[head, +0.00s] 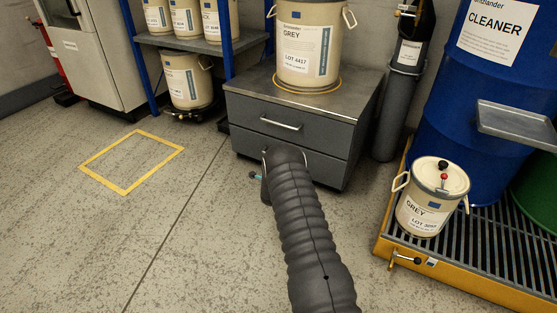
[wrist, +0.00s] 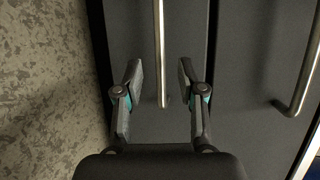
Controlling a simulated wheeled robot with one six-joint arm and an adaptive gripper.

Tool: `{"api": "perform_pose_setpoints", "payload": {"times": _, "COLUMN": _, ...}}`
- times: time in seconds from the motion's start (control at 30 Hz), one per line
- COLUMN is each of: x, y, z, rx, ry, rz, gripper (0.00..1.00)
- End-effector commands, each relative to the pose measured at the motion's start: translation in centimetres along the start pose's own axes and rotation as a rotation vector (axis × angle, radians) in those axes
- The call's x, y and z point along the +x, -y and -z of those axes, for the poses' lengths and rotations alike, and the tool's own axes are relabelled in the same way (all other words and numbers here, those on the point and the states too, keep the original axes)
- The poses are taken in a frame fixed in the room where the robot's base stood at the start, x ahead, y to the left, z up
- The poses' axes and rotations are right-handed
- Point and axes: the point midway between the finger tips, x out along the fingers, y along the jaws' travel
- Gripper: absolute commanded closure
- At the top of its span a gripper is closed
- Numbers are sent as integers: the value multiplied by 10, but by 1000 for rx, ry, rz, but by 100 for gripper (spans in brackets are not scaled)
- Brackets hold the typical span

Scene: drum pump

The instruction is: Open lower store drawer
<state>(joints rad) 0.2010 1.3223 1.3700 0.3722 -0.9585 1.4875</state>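The grey store cabinet (head: 262,101) has two drawers. The upper drawer (head: 300,140) is shut, with its bar handle (head: 281,124) in plain view. The lower drawer (head: 328,170) looks shut in the head view, and my arm covers its middle and handle. In the wrist view the cabinet shows turned sideways, with the lower drawer front (wrist: 140,125) in the middle and its silver bar handle (wrist: 159,45) upright. My gripper (wrist: 159,72) is open, with one finger on each side of the handle's near end. Neither finger visibly touches it.
The upper handle (wrist: 305,65) shows at the right of the wrist view. A drum labelled GREY (head: 303,45) stands on the cabinet. A yellow spill pallet (head: 455,273) with another GREY drum (head: 432,197) is at the right. The floor at left is clear around a yellow marked rectangle (head: 133,162).

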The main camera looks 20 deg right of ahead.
Motion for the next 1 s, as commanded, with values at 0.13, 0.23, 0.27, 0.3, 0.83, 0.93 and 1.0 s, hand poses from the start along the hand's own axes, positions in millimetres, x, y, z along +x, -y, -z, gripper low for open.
{"api": "perform_pose_setpoints", "payload": {"times": 0.13, "x": 23, "y": -2, "z": 0, "rx": 0, "ry": 0, "rz": 2, "gripper": 61}}
{"api": "perform_pose_setpoints", "payload": {"times": 0.23, "x": 37, "y": -1, "z": 0, "rx": 1, "ry": 0, "rz": 1, "gripper": 61}}
{"api": "perform_pose_setpoints", "payload": {"times": 0.27, "x": 41, "y": -2, "z": 1, "rx": 1, "ry": -1, "rz": 1, "gripper": 61}}
{"api": "perform_pose_setpoints", "payload": {"times": 0.3, "x": 46, "y": -2, "z": 1, "rx": 0, "ry": -1, "rz": 1, "gripper": 61}}
{"api": "perform_pose_setpoints", "payload": {"times": 0.83, "x": 71, "y": 0, "z": 0, "rx": -1, "ry": 0, "rz": -1, "gripper": 61}}
{"api": "perform_pose_setpoints", "payload": {"times": 0.93, "x": 70, "y": 0, "z": 0, "rx": -1, "ry": 0, "rz": -1, "gripper": 61}}
{"api": "perform_pose_setpoints", "payload": {"times": 1.0, "x": 70, "y": 0, "z": 0, "rx": -1, "ry": 0, "rz": -1, "gripper": 68}}
